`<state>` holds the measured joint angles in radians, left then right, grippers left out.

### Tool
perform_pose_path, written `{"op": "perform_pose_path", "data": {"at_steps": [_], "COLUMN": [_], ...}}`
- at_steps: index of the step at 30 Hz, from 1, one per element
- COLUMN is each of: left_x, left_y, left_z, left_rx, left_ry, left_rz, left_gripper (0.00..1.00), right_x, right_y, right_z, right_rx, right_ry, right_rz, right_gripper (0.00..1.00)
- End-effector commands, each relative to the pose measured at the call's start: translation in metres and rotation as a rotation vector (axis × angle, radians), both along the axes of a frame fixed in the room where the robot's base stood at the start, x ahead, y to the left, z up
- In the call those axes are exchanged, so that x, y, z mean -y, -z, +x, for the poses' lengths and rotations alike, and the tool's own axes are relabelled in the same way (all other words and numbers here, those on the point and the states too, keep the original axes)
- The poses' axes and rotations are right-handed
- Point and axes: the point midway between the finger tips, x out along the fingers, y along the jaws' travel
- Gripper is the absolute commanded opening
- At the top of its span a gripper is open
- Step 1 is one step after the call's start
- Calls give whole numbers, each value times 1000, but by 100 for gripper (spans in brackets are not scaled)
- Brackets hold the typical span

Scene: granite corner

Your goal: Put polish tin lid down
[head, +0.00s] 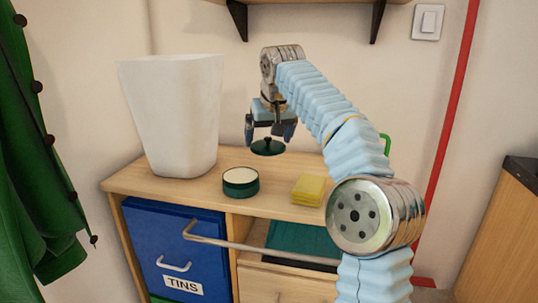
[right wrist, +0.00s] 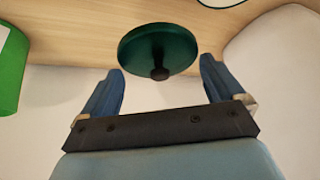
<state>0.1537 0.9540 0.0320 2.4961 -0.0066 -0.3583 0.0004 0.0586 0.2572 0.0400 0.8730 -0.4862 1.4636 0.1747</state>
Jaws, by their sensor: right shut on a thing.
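The dark green polish tin lid (head: 268,148), a round disc with a small knob on top, is at my right gripper (head: 270,131). The gripper points down over the cabinet top and is shut on the lid. In the right wrist view the lid (right wrist: 157,46) and its knob show between and just beyond the blue fingers (right wrist: 162,78). I cannot tell whether the lid touches the wood. The open polish tin (head: 240,182), dark green with pale contents, stands on the cabinet top in front and to the left. My left gripper is out of view.
A tall white bin (head: 178,115) stands on the cabinet top (head: 213,192) at the left. Yellow sponges (head: 309,190) lie at the right. A blue drawer labelled TINS (head: 175,250) is below. A green coat (head: 35,170) hangs at far left.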

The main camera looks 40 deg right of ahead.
Motion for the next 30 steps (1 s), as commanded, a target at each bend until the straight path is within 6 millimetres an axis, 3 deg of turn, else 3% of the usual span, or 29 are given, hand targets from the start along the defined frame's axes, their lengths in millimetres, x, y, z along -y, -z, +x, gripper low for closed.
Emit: {"op": "perform_pose_path", "data": {"at_steps": [3, 11, 15, 28, 29, 30], "left_x": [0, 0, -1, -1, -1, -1], "left_y": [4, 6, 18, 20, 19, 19], "left_z": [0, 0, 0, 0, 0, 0], "left_rx": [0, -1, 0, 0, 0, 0], "left_ry": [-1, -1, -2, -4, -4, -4], "left_rz": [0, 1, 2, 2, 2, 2], "left_gripper": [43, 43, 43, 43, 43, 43], "right_x": [10, 21, 20, 19, 19, 19], "right_y": [21, 43, 67, 74, 73, 73], "right_z": [12, 27, 25, 25, 25, 25], "right_rx": [-1, -1, -1, 1, 1, 1], "right_ry": [3, 1, 0, 0, 0, 0], "right_rz": [0, 1, 0, 1, 1, 1], "right_gripper": [66, 66, 66, 66, 98, 100]}}
